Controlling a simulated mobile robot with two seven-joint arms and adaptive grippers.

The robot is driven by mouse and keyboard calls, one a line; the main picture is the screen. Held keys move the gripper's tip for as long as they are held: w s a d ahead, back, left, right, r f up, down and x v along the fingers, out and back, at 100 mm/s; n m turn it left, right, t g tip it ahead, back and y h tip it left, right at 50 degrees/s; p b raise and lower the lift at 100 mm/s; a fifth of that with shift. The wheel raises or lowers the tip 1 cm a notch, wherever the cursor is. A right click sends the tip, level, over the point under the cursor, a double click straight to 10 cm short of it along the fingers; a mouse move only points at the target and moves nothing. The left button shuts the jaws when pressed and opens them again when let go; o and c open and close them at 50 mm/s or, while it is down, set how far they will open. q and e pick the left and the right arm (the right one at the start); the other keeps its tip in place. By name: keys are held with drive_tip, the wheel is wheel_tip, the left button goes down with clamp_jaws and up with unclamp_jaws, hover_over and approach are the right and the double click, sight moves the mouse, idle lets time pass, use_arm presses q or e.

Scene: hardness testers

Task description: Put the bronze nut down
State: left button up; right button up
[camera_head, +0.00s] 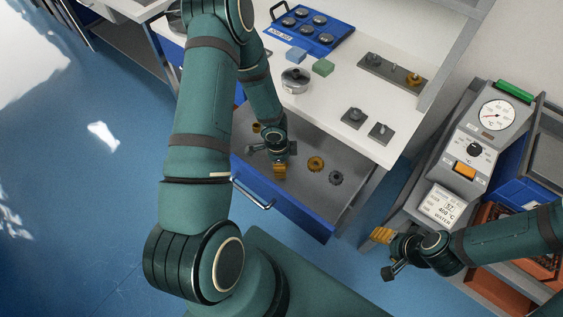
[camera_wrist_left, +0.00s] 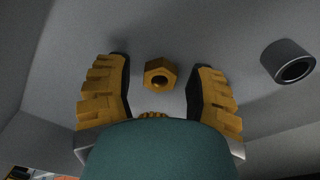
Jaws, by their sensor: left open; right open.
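The bronze nut (camera_wrist_left: 159,75) shows in the left wrist view, hexagonal with a round hole. It sits on or just above the grey drawer floor, in the gap between my left fingers and touching neither. My left gripper (camera_head: 279,170) is open inside the pulled-out blue drawer (camera_head: 283,208); in the left wrist view its yellow fingers (camera_wrist_left: 160,98) stand apart around the nut. In the head view I cannot make out the nut by the gripper. My right gripper (camera_head: 383,248) is open and empty at the right, beside the tester with the dial.
A dark ring (camera_wrist_left: 287,62) shows in the left wrist view. The white tabletop (camera_head: 330,100) above holds blocks, a round metal part and a blue tray (camera_head: 318,42).

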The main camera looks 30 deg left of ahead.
use_arm(q)
wheel_tip(320, 180, up, 10)
drive_tip(key=p, duration=0.5)
drive_tip(key=s+d+n+h, duration=0.1)
drive_tip(key=s+d+n, duration=0.1)
drive_tip(key=d+n, duration=0.2)
drive_tip(key=s+d+r+n+h, duration=0.1)
drive_tip(key=s+d+n, duration=0.2)
drive_tip(key=d, duration=0.5)
drive_tip(key=s+d+n+t+h, duration=0.1)
drive_tip(key=s+d+n, duration=0.2)
drive_tip(key=d+n, duration=0.3)
drive_tip(key=shift+d+r, duration=0.15)
drive_tip(key=shift+d, duration=0.15)
